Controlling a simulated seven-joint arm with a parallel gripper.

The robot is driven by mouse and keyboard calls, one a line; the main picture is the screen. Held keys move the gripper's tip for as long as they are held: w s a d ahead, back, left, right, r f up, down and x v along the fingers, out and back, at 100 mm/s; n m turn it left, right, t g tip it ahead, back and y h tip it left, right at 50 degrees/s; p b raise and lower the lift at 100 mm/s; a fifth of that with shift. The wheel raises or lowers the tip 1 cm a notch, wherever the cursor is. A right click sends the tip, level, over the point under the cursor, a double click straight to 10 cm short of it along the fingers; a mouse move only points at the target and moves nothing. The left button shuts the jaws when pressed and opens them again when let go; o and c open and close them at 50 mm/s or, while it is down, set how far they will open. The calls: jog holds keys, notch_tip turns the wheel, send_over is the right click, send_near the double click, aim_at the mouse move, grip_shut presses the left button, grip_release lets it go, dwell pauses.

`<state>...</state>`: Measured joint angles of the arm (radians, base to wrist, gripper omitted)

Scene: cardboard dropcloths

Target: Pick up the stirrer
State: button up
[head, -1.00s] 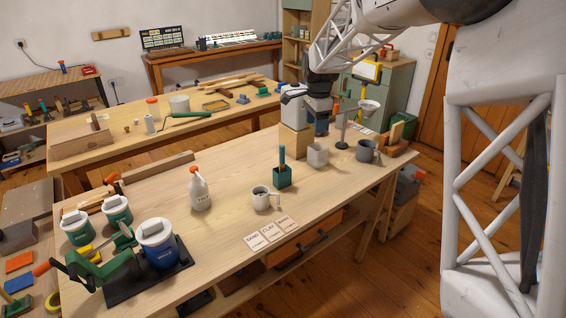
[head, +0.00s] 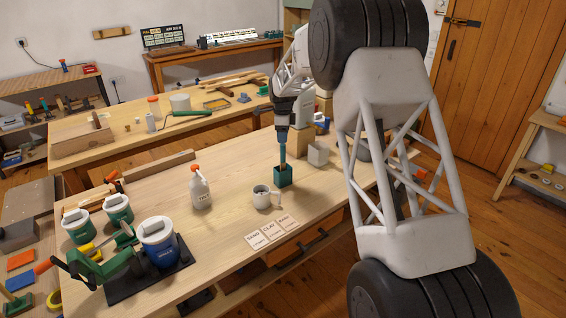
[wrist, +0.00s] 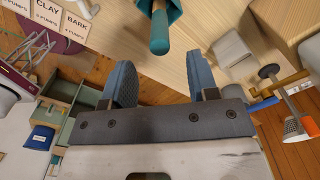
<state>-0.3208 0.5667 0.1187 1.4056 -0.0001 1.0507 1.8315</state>
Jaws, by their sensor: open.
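The stirrer shows in the head view as an upright teal handle (head: 282,158) standing in a small dark green square pot (head: 283,177) on the near workbench. In the wrist view the teal handle (wrist: 160,35) points towards me from the green pot (wrist: 174,8) at the top. My gripper (head: 283,142) is above the pot, pointing down, close over the handle. In the wrist view its two blue fingers (wrist: 160,72) are open and apart, and the handle end lies just beyond the gap, roughly centred. The stirrer's lower part is hidden in the pot.
A light grey mug (head: 262,197) stands left of the pot, with cards (head: 270,233) in front. A grey square cup (head: 318,154) and a wooden block are close behind on the right. My arm hides the bench's right end.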

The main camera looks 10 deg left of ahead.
aim_at(283, 162)
jog(key=shift+a+f, duration=0.1)
jog(key=shift+f, duration=0.05)
jog(key=shift+f, duration=1.25)
jog(key=shift+f, duration=2.6)
grip_shut()
